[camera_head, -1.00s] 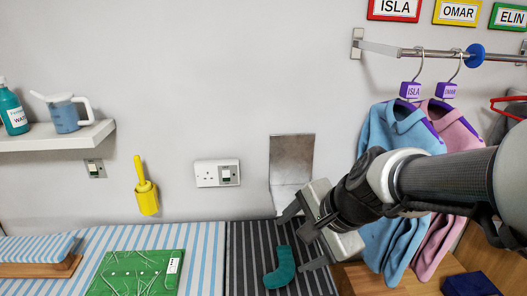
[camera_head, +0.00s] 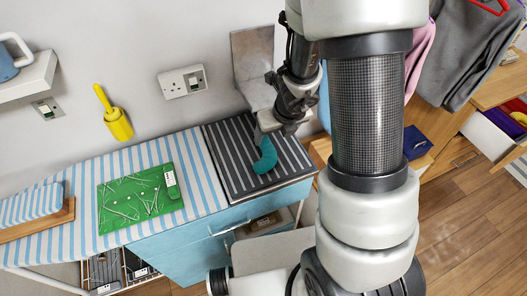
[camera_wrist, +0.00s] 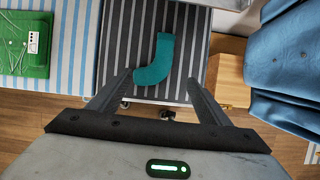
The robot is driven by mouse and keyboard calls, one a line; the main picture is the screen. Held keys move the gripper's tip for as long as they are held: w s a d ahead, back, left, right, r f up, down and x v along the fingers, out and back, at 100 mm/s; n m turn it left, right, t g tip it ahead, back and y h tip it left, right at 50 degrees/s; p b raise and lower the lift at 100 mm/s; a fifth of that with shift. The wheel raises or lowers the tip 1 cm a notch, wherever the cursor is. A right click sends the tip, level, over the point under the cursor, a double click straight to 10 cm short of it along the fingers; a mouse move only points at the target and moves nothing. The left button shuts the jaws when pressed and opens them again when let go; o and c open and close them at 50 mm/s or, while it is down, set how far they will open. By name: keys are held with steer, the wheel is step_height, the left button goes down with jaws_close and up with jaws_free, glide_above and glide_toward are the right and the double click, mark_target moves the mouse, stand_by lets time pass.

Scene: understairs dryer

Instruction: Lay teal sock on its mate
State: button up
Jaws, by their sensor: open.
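A teal sock (camera_head: 265,156) lies bent on a dark grey striped mat (camera_head: 222,137). The sock also shows in the wrist view (camera_wrist: 156,58), flat and curved, with its toe toward the lower left. My gripper (camera_head: 275,130) is open and empty just above the sock, at its upper end in the head view. In the wrist view the open fingers (camera_wrist: 158,78) point toward the sock, one on each side of its lower part. I cannot tell whether they touch it. Only one teal sock can be seen.
Left of the mat is a blue-and-white striped surface (camera_head: 90,225) with a green board (camera_head: 140,196) carrying pale cords. Blue clothing (camera_wrist: 287,75) hangs at the right of the wrist view. A wooden bench (camera_wrist: 233,82) stands right of the mat. My arm hides much of the head view's right half.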

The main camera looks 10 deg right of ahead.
steer(key=b, duration=0.5)
glide_above(268, 151)
steer(key=s, duration=0.2)
step_height(268, 151, down, 9)
steer(key=shift+s+f, duration=0.1)
steer(key=shift+f, duration=0.05)
steer(key=b+x, duration=0.2)
steer(key=x, duration=0.3)
steer(key=shift+s+d+f, duration=0.15)
steer(key=shift+d, duration=0.05)
